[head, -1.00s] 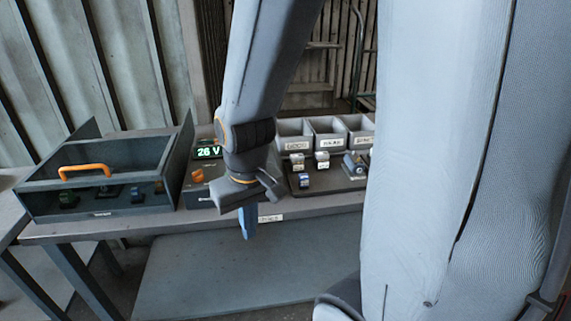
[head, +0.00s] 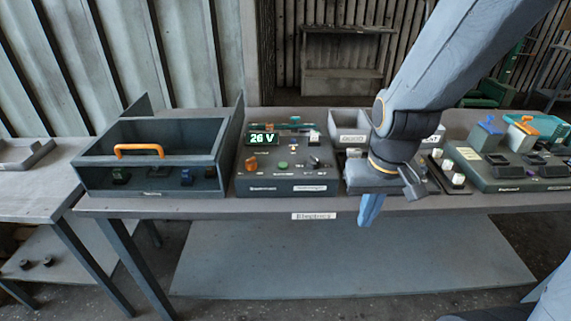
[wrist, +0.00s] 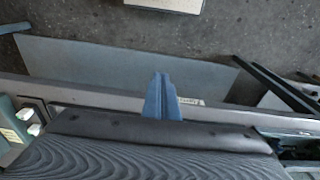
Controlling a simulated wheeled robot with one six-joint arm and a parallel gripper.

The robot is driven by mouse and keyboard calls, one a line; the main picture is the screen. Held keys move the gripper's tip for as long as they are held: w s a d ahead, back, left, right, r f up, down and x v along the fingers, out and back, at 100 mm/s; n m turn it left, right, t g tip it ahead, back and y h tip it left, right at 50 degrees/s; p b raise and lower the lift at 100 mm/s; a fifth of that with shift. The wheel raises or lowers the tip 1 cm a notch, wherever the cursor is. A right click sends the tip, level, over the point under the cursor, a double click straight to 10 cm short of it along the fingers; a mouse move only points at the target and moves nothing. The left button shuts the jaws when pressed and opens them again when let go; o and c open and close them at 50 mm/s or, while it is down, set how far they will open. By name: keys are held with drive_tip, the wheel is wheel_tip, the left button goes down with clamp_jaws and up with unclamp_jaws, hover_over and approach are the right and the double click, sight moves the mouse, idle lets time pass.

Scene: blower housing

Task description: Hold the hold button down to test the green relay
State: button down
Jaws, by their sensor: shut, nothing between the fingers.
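The tester (head: 285,189) is a dark box on the table with a lit "26 V" display (head: 263,139). Its top carries an orange knob (head: 252,163), a small round green part (head: 283,165), a dark lever-like part (head: 315,162) and a white block (head: 315,137). I cannot tell which one is the hold button. A dark green block (head: 120,175), perhaps a relay, sits in the left tray. My gripper (head: 370,210) is shut and empty, pointing down in front of the table edge, right of the tester. Its blue fingers also show in the wrist view (wrist: 161,97).
The open dark tray (head: 150,189) with an orange handle (head: 139,149) stands left of the tester. Grey bins (head: 352,139) and a panel with white blocks (head: 456,180) lie behind and beside my arm. A green-grey unit (head: 510,184) stands at right.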

drive_tip(key=w+a+r+m+t+y+p, duration=0.1)
drive_tip(key=w+a+r+m+t+y, duration=0.1)
drive_tip(key=w+a+m, duration=0.3)
drive_tip(key=w+a+r+m+t+y+p, duration=0.1)
drive_tip(key=w+a+r+m+y, duration=0.1)
drive_tip(key=w+a+r+m, duration=0.3)
drive_tip(key=w+a+r+m+t+y, duration=0.2)
drive_tip(key=w+a+m, duration=0.4)
drive_tip(key=w+m, duration=0.3)
drive_tip(key=w+r, duration=0.1)
drive_tip(key=w, duration=0.1)
drive_tip(key=shift+w+r+t+p, duration=0.3)
drive_tip(key=shift+r+p, duration=0.05)
drive_tip(key=shift+p, duration=0.05)
drive_tip(key=shift+f, duration=0.15)
drive_tip(key=b, duration=0.6)
hover_over(286, 166)
wheel_tip(286, 166, down, 7)
drive_tip(key=shift+r, duration=0.2)
wheel_tip(286, 166, down, 2)
drive_tip(key=b, duration=0.2)
drive_tip(key=shift+b, duration=0.35)
drive_tip(key=shift+f, duration=0.15)
drive_tip(key=shift+f+b, duration=0.3)
drive_tip(key=shift+b, duration=0.3)
drive_tip(key=shift+s+f+b, duration=0.1)
drive_tip(key=shift+f+b, duration=0.3)
drive_tip(key=shift+b, duration=0.15)
idle(2.2)
